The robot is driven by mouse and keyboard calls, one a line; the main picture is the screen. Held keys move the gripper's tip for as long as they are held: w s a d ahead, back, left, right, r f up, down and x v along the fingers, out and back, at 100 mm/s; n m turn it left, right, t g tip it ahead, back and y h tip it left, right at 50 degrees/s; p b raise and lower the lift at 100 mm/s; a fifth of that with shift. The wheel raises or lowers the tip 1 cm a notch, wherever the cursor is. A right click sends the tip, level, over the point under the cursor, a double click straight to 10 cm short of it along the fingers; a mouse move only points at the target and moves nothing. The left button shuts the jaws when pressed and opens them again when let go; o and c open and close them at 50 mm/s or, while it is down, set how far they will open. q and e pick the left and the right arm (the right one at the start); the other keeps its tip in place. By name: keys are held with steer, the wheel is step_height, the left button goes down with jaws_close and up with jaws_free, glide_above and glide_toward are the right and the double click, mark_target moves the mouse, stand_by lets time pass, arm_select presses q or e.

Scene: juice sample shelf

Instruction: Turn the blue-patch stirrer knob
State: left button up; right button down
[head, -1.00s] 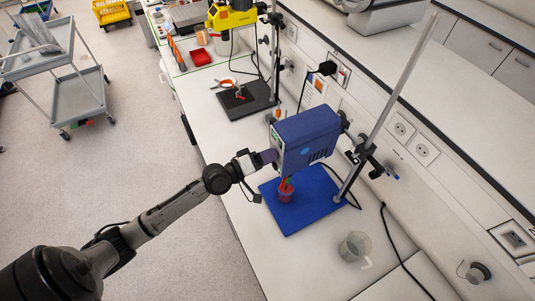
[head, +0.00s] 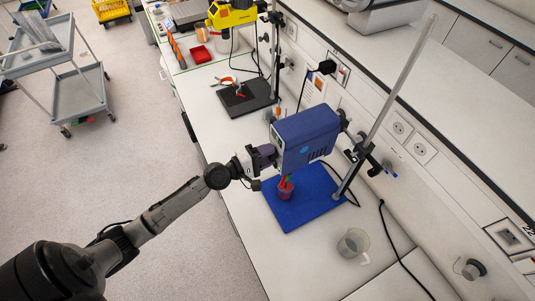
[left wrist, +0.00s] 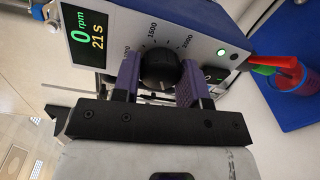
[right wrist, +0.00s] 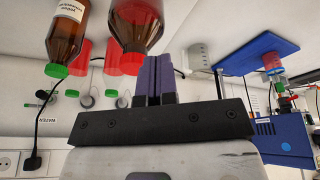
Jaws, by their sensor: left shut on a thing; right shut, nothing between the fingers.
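The blue stirrer (head: 305,137) hangs on a rod stand above a blue base plate (head: 307,205), with a round blue patch on its side. Its front panel shows in the left wrist view with a display (left wrist: 88,35) reading 0 rpm and 21 s. The black knob (left wrist: 160,68) sits on that panel between the purple fingers of my left gripper (left wrist: 161,75), which is shut on it. In the head view my left gripper (head: 264,157) meets the stirrer's front. My right gripper (right wrist: 155,78) is shut and empty, seen only in its own wrist view.
A red-filled cup (head: 286,190) stands on the blue plate below the stirrer. A glass beaker (head: 353,245) stands to its right. A yellow stirrer (head: 232,14) stands farther back. Brown bottles (right wrist: 137,22) are close beyond my right gripper.

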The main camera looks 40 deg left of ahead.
stand_by(0.4)
arm_select(q)
steer(key=o, duration=0.9)
steer(key=shift+s, duration=0.1)
steer(key=shift+b+v, duration=2.95)
steer(key=shift+v, duration=3.85)
